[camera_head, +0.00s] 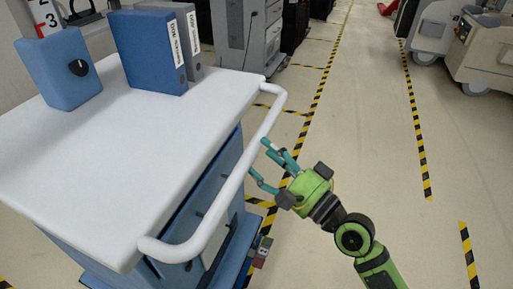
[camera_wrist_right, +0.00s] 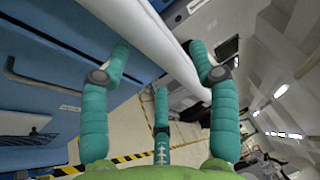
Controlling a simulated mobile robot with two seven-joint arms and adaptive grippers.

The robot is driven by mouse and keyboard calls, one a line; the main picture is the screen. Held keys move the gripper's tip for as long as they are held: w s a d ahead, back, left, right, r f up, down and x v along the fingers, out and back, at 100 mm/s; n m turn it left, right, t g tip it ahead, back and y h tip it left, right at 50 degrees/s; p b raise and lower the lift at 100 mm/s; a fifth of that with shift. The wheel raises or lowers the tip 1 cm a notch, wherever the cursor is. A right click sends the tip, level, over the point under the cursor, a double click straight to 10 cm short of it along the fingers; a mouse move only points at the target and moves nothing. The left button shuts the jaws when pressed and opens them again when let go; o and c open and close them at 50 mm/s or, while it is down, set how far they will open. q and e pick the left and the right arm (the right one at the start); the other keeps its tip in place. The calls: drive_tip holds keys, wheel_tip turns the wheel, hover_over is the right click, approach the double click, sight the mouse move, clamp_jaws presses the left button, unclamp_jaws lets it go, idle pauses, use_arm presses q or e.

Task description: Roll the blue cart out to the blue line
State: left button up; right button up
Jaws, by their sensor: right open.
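The blue cart with a white top (camera_head: 120,140) stands at the left in the head view. Its white bar handle (camera_head: 236,178) runs along the cart's right side and also crosses the upper part of the right wrist view (camera_wrist_right: 150,38). My right gripper (camera_head: 261,158) is open and empty just right of the handle. In the right wrist view its teal fingers (camera_wrist_right: 160,65) are spread, with the bar near the fingertips; I cannot tell whether they touch it. My left gripper is not in view. No blue line shows on the floor.
A blue box with a black knob (camera_head: 62,68) and blue and grey binders (camera_head: 150,52) stand on the cart top. A grey cabinet (camera_head: 246,35) stands behind. Pale machines (camera_head: 480,50) stand far right. Yellow-black tape (camera_head: 317,105) marks the floor; the aisle is clear.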

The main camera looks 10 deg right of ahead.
sight(255, 149)
drive_tip(key=shift+x, duration=1.8)
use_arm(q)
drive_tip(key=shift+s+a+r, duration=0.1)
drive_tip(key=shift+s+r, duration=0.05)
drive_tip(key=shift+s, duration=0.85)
use_arm(e)
drive_tip(key=shift+s, duration=0.1)
drive_tip(key=shift+c, duration=0.4)
